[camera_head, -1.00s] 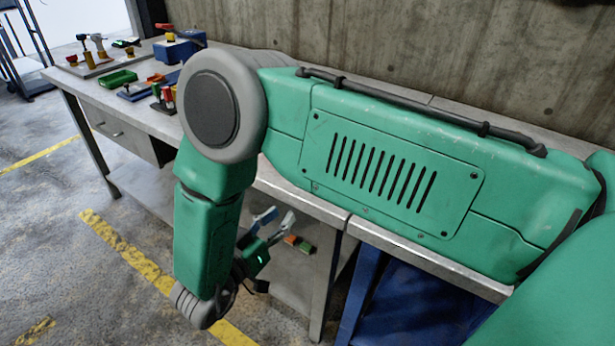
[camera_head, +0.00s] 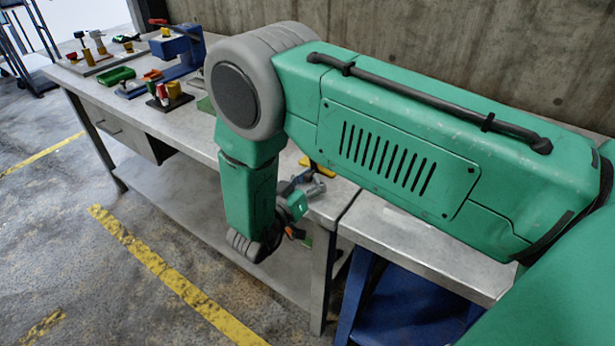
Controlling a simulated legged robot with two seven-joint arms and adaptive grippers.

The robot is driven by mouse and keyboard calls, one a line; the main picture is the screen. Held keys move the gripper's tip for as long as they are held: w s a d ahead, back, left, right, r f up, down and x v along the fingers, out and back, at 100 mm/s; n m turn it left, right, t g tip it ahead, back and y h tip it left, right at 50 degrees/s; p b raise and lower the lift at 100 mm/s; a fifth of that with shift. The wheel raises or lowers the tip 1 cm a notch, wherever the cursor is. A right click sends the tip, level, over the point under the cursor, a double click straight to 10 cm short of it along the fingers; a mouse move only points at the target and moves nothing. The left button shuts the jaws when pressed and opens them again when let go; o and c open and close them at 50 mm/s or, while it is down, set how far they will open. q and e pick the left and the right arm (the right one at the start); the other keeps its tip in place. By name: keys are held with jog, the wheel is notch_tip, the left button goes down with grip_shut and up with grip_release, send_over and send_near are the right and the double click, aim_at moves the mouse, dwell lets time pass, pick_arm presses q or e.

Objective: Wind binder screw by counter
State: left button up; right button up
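The counter (camera_head: 205,130) is a grey metal-topped workbench along the concrete wall. My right gripper (camera_head: 308,184) is partly hidden at the end of my green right arm, near the counter's front edge. Its fingers look apart, with nothing seen between them. A yellow piece (camera_head: 318,167) shows on the counter just behind the gripper, mostly hidden by my arm. I cannot make out a binder screw; my arm covers much of the counter. My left gripper is not in view.
A blue vise-like device (camera_head: 178,48), a green tray (camera_head: 117,75) and a stand with red and yellow parts (camera_head: 170,97) are on the counter's left part. A blue frame (camera_head: 400,305) stands below at right. Floor is open at left.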

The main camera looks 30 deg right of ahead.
jog(key=shift+d+f, duration=0.15)
jog(key=shift+d, duration=0.1)
jog(key=shift+a, duration=0.1)
grip_shut()
jog(key=shift+w+a, duration=0.25)
jog(key=shift+a, duration=0.65)
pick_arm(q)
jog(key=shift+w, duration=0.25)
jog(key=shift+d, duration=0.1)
pick_arm(e)
jog(key=shift+d, duration=0.15)
jog(key=shift+m, duration=0.4)
jog(key=m, duration=0.1)
jog(key=w+m+b, duration=0.1)
jog(key=shift+a+m, duration=0.35)
jog(key=shift+m, duration=0.05)
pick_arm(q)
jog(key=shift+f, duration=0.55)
